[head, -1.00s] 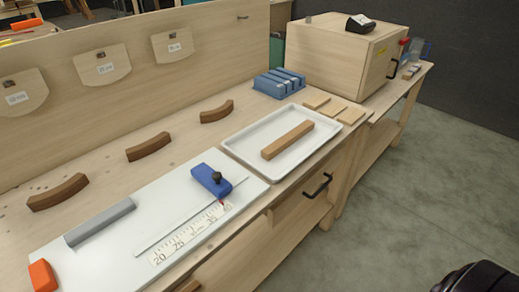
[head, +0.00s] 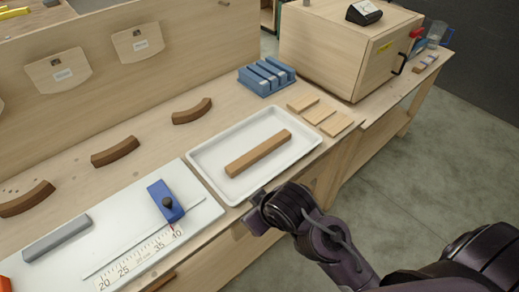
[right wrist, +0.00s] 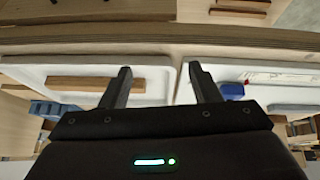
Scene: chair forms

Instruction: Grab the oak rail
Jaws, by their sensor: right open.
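The oak rail (head: 258,153) is a straight light-brown bar lying diagonally in the white tray (head: 205,165). My right gripper (head: 252,213) is just off the tray's front edge, apart from the rail. In the right wrist view its two fingers (right wrist: 160,85) are spread with nothing between them. My left gripper is not in view.
A white measuring board (head: 80,262) with a blue stop block (head: 165,200) lies left of the tray. Thin wood pieces (head: 320,113), a blue slotted holder (head: 266,77) and a wooden box (head: 345,50) stand beyond it. Curved dark pieces (head: 115,151) lie along the back.

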